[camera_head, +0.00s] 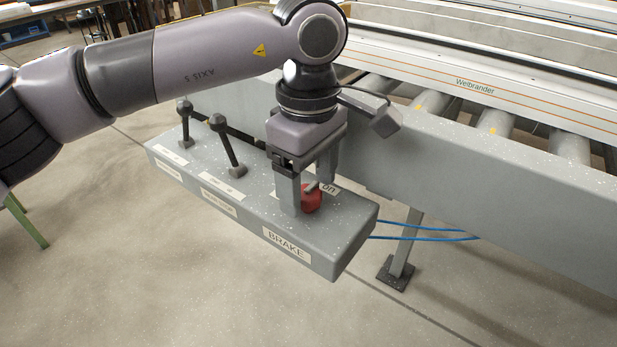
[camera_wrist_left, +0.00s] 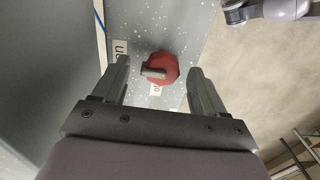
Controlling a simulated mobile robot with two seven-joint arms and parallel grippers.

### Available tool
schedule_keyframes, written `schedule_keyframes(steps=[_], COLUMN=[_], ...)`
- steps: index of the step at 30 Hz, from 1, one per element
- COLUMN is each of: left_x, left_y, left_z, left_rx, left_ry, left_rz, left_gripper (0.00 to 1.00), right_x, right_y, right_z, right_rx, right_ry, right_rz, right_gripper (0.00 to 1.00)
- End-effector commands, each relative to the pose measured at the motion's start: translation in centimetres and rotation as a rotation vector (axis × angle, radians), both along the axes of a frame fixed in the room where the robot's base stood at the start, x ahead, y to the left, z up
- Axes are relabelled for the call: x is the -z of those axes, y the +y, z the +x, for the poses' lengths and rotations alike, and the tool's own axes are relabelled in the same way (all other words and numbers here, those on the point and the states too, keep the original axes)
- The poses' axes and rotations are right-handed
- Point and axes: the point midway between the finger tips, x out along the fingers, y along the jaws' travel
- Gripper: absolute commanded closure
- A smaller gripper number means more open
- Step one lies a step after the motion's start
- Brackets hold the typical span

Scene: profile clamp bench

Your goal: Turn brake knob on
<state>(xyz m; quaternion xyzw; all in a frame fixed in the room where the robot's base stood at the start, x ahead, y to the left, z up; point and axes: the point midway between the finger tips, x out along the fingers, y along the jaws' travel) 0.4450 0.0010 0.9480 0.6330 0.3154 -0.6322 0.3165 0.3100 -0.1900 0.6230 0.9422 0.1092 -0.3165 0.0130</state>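The brake knob (camera_head: 312,202) is red with a grey bar across its top. It sits at the right end of the grey control box (camera_head: 350,222), above the BRAKE label (camera_head: 287,244). My left gripper (camera_head: 308,192) points down over it with its fingers on either side. In the left wrist view, the knob (camera_wrist_left: 169,66) lies between the open fingers (camera_wrist_left: 158,68), with gaps on both sides. Its grey bar points left there, near the "on" label (camera_wrist_left: 119,48); a second label (camera_wrist_left: 155,89), partly hidden, is below. My right gripper does not show.
Two dark levers with ball tops (camera_head: 228,146) (camera_head: 185,121) stand on the box to the left. A roller conveyor with a long grey side rail (camera_head: 450,165) runs behind the box. Blue hoses (camera_head: 420,233) leave its right end. The floor in front is clear.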

Motion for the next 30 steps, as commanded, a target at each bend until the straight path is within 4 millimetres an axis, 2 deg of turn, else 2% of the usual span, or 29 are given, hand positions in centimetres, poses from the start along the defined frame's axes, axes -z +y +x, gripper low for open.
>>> schedule_keyframes(steps=[5,13,18,30], left_x=[-0.8,-5.1,-6.9,-7.2], left_y=[0.0,-0.1,0.0,0.0], left_z=[0.0,0.0,0.0,0.0], left_rx=[-0.001,0.001,0.000,0.000], left_ry=[-0.001,-0.002,-0.001,0.000], left_rz=[-0.001,-0.002,-0.001,0.000], left_gripper=[0.28,0.28,0.28,0.28], right_x=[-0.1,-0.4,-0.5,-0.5], right_y=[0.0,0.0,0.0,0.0], right_z=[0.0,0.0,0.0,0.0], right_rx=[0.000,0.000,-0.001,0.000], right_ry=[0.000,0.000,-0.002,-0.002], right_rz=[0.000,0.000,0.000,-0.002], right_gripper=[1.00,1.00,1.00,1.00])
